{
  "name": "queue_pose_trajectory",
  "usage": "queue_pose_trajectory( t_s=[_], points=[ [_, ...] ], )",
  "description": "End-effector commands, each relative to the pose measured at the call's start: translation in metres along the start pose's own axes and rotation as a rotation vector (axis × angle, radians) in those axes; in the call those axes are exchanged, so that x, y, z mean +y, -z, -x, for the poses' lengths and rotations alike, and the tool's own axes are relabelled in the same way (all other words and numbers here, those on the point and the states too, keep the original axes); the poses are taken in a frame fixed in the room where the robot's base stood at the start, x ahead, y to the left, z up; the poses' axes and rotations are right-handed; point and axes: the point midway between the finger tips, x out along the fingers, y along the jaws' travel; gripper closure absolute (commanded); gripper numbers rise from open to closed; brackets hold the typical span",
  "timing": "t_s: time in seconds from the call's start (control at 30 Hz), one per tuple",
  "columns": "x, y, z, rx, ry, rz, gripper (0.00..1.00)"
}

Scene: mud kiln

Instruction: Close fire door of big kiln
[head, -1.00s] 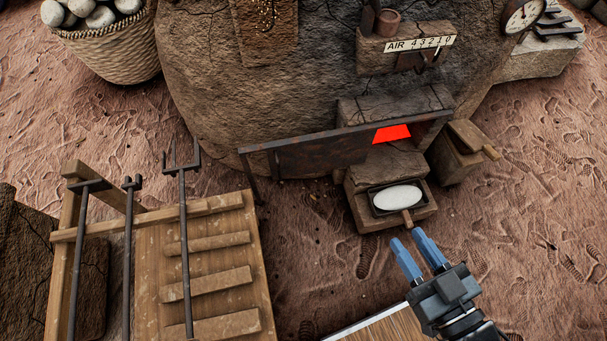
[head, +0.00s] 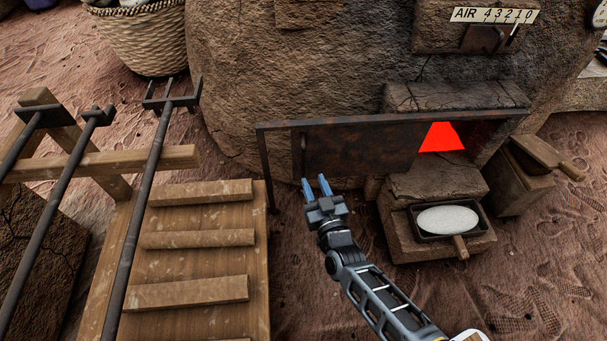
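The big kiln (head: 290,75) is a large brown mud dome at the back. Its fire door (head: 360,150) is a dark rusty plate hanging under a metal rail (head: 390,118), slid to the left. A red glowing opening (head: 441,138) shows to the right of the plate. A small upright handle shows near the door's left end (head: 303,152). My gripper (head: 316,186) has blue fingers, set apart with a gap between them and nothing seen in it. It is just below the door's left end in the picture; I cannot tell whether it touches.
A stone ledge (head: 397,222) below the opening holds a dark tray with a white oval (head: 447,219) and a wooden handle. A wooden rack (head: 200,205) with long forks stands left. A basket (head: 140,45) is behind.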

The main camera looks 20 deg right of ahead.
Motion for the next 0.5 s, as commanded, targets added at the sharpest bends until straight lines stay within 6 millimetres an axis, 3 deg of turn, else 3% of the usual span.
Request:
queue_pose_trajectory(
  t_s=[0.1, 0.5],
  points=[
    [-0.004, -0.009, -0.012, 0.003, -0.005, -0.004, 0.65],
    [-0.004, -0.009, -0.065, 0.005, -0.007, -0.004, 0.65]
  ],
)
